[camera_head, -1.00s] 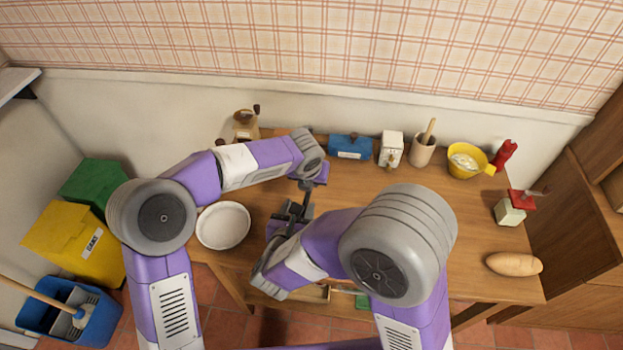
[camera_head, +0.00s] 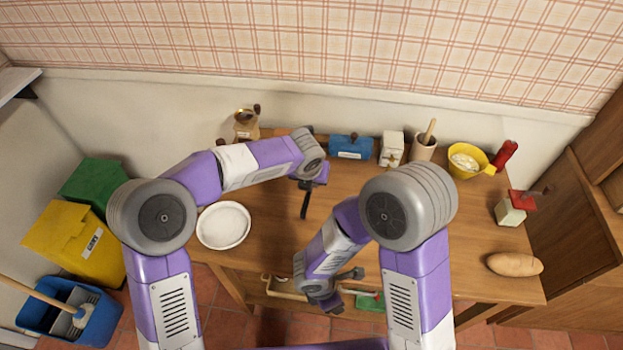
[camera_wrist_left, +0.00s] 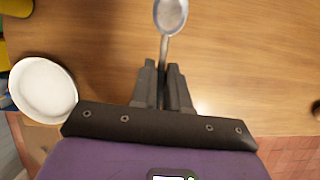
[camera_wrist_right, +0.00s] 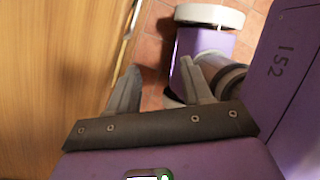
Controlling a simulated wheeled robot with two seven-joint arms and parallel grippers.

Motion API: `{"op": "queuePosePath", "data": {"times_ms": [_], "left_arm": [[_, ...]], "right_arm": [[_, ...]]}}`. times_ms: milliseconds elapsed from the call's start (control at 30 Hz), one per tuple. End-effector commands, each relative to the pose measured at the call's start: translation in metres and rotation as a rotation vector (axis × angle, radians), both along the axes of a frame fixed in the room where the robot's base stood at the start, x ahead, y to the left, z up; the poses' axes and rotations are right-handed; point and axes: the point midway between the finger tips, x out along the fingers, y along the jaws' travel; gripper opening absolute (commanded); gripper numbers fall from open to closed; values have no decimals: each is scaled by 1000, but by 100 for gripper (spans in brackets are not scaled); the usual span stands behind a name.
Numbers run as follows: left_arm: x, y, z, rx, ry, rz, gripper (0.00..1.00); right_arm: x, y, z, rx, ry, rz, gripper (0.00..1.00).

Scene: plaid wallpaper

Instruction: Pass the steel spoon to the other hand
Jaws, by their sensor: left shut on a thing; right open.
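The steel spoon (camera_wrist_left: 171,15) is held in my left gripper (camera_wrist_left: 162,68). In the left wrist view its handle runs between the closed fingers and its round bowl end points away from them. In the head view my left gripper (camera_head: 305,205) is over the wooden table, right of the white dish; I cannot make out the spoon there. My right gripper (camera_head: 347,288) is at the table's front edge, apart from the left one. The right wrist view shows its fingers (camera_wrist_right: 160,68) spread and empty.
A white dish (camera_head: 222,226) stands on the table's left. A blue box (camera_head: 350,147), a white box (camera_head: 391,149), a pot (camera_head: 423,147) and a yellow bowl (camera_head: 466,160) line the back. Bread (camera_head: 514,264) lies at right. The table's middle right is clear.

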Motion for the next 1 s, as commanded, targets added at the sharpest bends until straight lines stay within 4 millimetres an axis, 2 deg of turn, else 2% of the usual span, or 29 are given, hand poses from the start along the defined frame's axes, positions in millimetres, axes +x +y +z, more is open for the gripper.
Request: {"op": "queuePosePath", "data": {"times_ms": [33,100,167,267,333,400,500,633,1000], "left_arm": [[0,0,0,0,0,0,0],[0,0,0,0,0,0,0],[0,0,0,0,0,0,0],[0,0,0,0,0,0,0],[0,0,0,0,0,0,0],[0,0,0,0,0,0,0],[0,0,0,0,0,0,0],[0,0,0,0,0,0,0],[0,0,0,0,0,0,0]], "right_arm": [[-19,0,-19,74,81,-208,50],[-36,10,-37,179,160,-510,50],[-42,19,-49,256,204,-777,50],[-37,28,-68,348,230,-1213,50],[-27,25,-80,385,216,-1488,50],[-17,17,-92,402,184,-1721,50],[-6,2,-106,407,128,-1970,50],[0,-14,-116,399,68,-2145,50],[3,-19,-118,409,38,-2154,50]]}}
